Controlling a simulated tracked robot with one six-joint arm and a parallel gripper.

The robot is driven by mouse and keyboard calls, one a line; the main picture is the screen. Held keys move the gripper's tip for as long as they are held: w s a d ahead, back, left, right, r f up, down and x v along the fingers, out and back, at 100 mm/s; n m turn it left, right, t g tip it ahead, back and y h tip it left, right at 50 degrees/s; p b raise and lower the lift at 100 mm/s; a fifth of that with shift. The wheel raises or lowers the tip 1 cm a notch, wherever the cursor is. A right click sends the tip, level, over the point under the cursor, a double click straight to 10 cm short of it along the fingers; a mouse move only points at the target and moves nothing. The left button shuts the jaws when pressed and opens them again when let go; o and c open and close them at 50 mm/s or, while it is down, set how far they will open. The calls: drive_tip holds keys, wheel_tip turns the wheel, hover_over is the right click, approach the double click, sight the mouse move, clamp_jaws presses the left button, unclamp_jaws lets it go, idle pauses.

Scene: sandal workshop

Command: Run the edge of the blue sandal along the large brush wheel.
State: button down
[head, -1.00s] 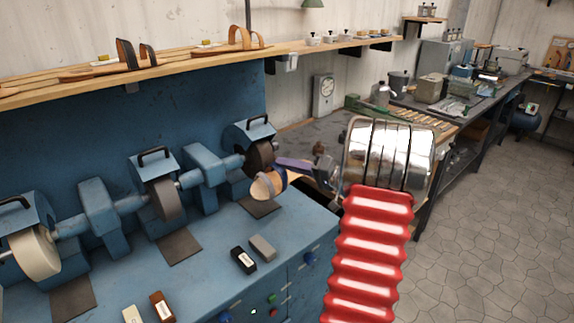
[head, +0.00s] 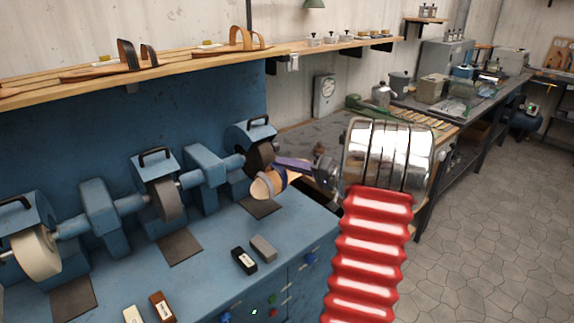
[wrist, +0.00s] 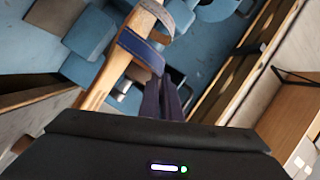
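The blue sandal (head: 266,187) has a tan sole and a blue strap. It is tilted in front of the rightmost wheel of the blue machine. In the wrist view the sandal (wrist: 112,72) runs diagonally at upper left. My gripper (head: 281,162), with purple fingers, appears shut on the sandal; its fingers (wrist: 161,82) reach the sandal in the wrist view. The dark brown wheel (head: 260,154) under the right hood looks like the large brush wheel. The sandal is close to its lower front; I cannot tell if they touch.
A grey wheel (head: 168,199) and a cream wheel (head: 36,254) sit further left on the machine. A black block (head: 244,260) and a grey block (head: 263,248) lie on the machine top (head: 215,255). A wooden shelf (head: 190,62) with sandals runs above.

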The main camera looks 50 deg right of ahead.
drive_tip(key=d, duration=0.6)
drive_tip(key=shift+s+d+r, duration=0.15)
drive_tip(key=shift+s+d, duration=0.05)
drive_tip(key=shift+s, duration=0.25)
idle(4.0)
drive_tip(key=shift+w, duration=0.15)
idle(0.7)
drive_tip(key=shift+d, duration=0.8)
idle(1.3)
